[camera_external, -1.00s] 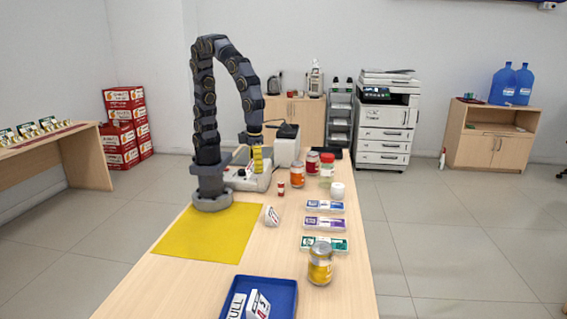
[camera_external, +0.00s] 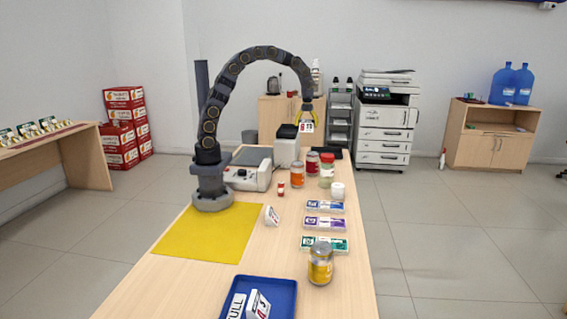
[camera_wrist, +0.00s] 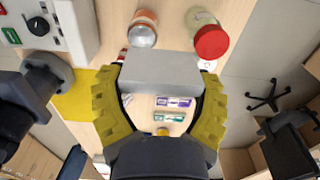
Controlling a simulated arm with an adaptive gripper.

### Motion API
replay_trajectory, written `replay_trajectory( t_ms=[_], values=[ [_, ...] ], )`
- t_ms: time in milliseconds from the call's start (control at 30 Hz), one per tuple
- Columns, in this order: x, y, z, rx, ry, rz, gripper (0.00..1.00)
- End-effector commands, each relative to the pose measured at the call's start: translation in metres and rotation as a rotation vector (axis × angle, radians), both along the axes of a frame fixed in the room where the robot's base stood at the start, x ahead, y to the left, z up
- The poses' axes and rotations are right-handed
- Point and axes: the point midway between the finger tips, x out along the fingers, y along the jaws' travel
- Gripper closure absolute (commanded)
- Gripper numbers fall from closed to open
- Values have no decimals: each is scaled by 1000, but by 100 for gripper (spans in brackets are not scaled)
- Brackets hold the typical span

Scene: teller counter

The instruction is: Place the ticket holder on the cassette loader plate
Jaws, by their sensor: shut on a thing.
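In the wrist view, the ticket holder shows as a plain pale grey block (camera_wrist: 162,70) between the yellow fingers. A white machine with knobs (camera_external: 248,178) and a flat grey top plate (camera_external: 254,156) stands beside my base; it also shows at the top left of the wrist view (camera_wrist: 45,25). I cannot tell for certain whether that grey plate is the cassette loader plate. The ticket holder is well clear of it, up and to the right.
Several jars, including an orange one (camera_external: 298,176) and a red-lidded one (camera_external: 327,170), stand near the far end. A white wedge (camera_external: 271,215), yellow mat (camera_external: 205,235) and blue tray (camera_external: 290,283) lie nearer.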

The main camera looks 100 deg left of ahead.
Motion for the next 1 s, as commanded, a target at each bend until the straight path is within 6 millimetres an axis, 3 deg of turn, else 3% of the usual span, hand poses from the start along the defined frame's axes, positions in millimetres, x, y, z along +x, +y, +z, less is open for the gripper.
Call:
replay_trajectory(
  t_ms=[33, 200, 400, 600, 700, 933, 1000],
  values=[
    [-15, 27, -2, -2, 2, 67, 64],
    [-68, 104, -3, 0, -2, 262, 64],
    [-148, 173, -8, 0, -1, 481, 64],
    [-214, 210, -10, -2, 1, 635, 64],
    [-237, 219, -11, -1, 1, 684, 64],
    [-279, 234, -13, 0, -2, 776, 64],
    [-278, 233, -28, -5, 3, 772, 64]
  ],
)
